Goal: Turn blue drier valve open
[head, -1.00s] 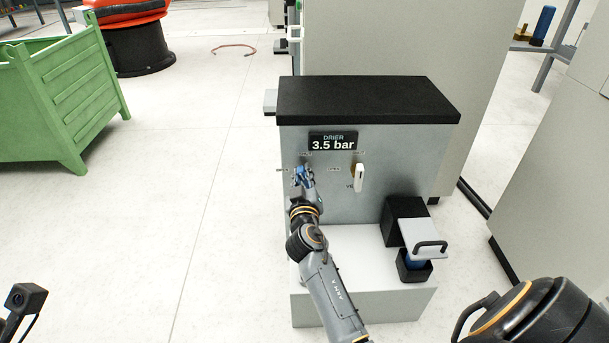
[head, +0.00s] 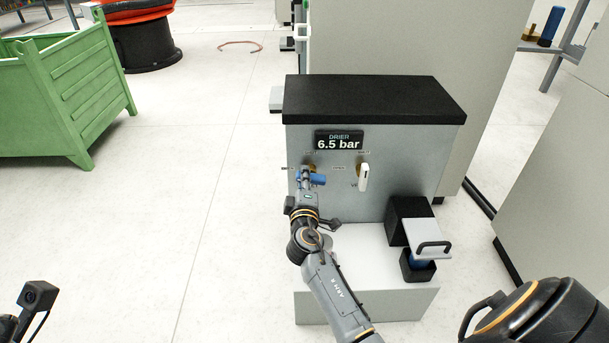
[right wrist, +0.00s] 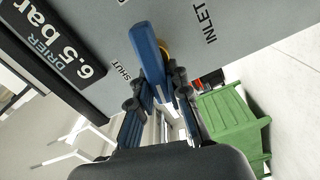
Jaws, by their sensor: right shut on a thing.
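The blue drier valve handle (head: 317,179) is on the front of the grey drier cabinet (head: 400,175), below the display. It lies roughly level, its free end pointing right, just under a small label by the valve. My right gripper (head: 307,184) is at the handle. In the right wrist view the blue handle (right wrist: 146,48) runs between the two fingers (right wrist: 157,97), which are shut on it. Part of the brass fitting behind it shows there. The display (head: 339,140) reads 6.5 bar. My left gripper is not in view.
A white-handled valve (head: 363,177) is close to the right of the blue one. A white ledge (head: 350,270) and a black block with a grey handled plate (head: 427,240) are below. A green crate (head: 70,100) stands on the floor at left.

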